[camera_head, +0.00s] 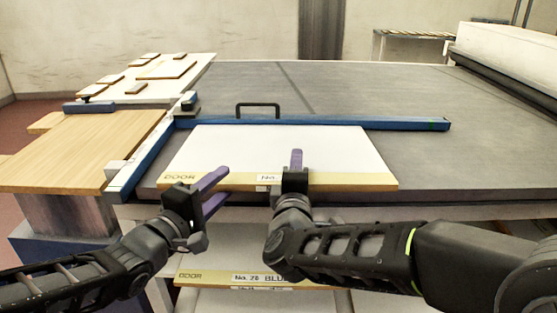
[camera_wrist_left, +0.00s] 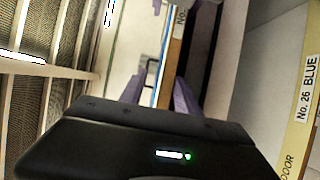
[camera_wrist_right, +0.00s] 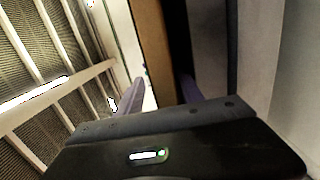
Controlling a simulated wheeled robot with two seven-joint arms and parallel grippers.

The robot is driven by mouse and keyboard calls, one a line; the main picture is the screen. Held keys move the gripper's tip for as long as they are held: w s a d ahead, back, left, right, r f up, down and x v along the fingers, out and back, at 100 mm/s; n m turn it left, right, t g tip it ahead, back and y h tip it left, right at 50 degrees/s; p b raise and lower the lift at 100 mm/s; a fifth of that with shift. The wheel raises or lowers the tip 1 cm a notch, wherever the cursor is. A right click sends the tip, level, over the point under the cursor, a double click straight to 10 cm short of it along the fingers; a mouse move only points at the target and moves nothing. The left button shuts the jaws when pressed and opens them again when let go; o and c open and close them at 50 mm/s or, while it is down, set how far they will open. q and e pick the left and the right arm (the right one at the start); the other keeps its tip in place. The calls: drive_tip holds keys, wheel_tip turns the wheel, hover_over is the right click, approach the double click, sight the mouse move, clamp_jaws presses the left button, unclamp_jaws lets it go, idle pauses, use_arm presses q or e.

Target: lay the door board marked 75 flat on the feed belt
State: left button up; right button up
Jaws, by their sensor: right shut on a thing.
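A white door board (camera_head: 280,150) with a yellow front edge marked DOOR lies on the grey feed belt (camera_head: 345,85), its front edge near the belt's front edge. Its label reads "No."; my right gripper hides the number. My right gripper (camera_head: 294,172) is shut on the middle of that front edge, one finger on top; the edge shows between its fingers in the right wrist view (camera_wrist_right: 160,90). My left gripper (camera_head: 212,190) is open at the left part of the front edge, one finger above and one lower. The edge lies between its fingers in the left wrist view (camera_wrist_left: 168,90).
A blue square (camera_head: 310,123) with a black handle lies behind the board, its other arm along the left. Below is a shelved board marked No. 26 BLUE (camera_head: 230,278). A wooden top (camera_head: 80,150) and small sample boards (camera_head: 165,70) are left. The belt is clear behind and right.

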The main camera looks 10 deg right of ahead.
use_arm(q)
drive_tip(key=v, duration=0.7)
use_arm(e)
drive_tip(key=shift+r, duration=0.2)
use_arm(q)
drive_tip(key=shift+f, duration=0.1)
use_arm(e)
drive_tip(key=v, duration=1.2)
drive_tip(key=shift+f, duration=0.1)
use_arm(q)
drive_tip(key=o, duration=0.5)
drive_tip(key=shift+f, duration=0.15)
use_arm(e)
drive_tip(key=shift+f, duration=0.15)
use_arm(q)
drive_tip(key=shift+f+b, duration=0.5)
drive_tip(key=shift+f, duration=0.15)
use_arm(e)
drive_tip(key=shift+f, duration=0.35)
